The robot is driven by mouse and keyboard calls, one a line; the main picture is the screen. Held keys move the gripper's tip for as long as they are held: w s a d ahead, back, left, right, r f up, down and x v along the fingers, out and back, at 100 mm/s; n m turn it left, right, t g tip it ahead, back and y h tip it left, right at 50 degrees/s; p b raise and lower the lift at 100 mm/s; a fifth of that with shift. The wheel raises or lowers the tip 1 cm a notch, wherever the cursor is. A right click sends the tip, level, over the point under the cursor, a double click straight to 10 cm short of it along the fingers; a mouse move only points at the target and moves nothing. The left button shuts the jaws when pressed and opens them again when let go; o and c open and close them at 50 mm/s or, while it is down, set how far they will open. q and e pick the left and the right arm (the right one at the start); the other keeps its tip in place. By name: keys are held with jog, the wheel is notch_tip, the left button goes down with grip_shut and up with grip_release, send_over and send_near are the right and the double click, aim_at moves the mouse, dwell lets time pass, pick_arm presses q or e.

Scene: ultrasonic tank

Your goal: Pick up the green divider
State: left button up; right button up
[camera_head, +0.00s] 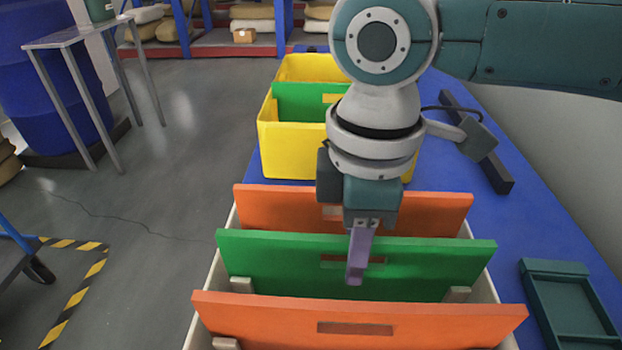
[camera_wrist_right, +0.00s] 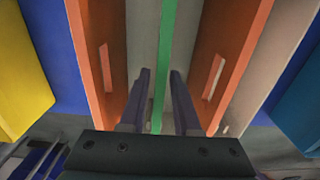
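A green divider (camera_head: 290,262) stands upright across the pale crate (camera_head: 491,290), between two orange dividers (camera_head: 280,318). My right gripper (camera_head: 358,265) is over its slot, pointing down. In the head view one purple finger hangs in front of the green divider; the other finger is hidden. In the right wrist view my right gripper (camera_wrist_right: 160,80) is open, with one finger on each side of the green divider (camera_wrist_right: 164,45) and gaps between. Another green panel (camera_head: 300,102) stands in the yellow bin behind. My left gripper is not in view.
The yellow bin (camera_head: 285,150) stands behind the crate on the blue table (camera_head: 520,225). A dark green tray (camera_head: 566,300) lies at the right, and a dark bar (camera_head: 490,165) lies behind it. The grey floor at left is mostly clear.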

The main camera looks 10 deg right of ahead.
grip_shut()
dwell(1.1)
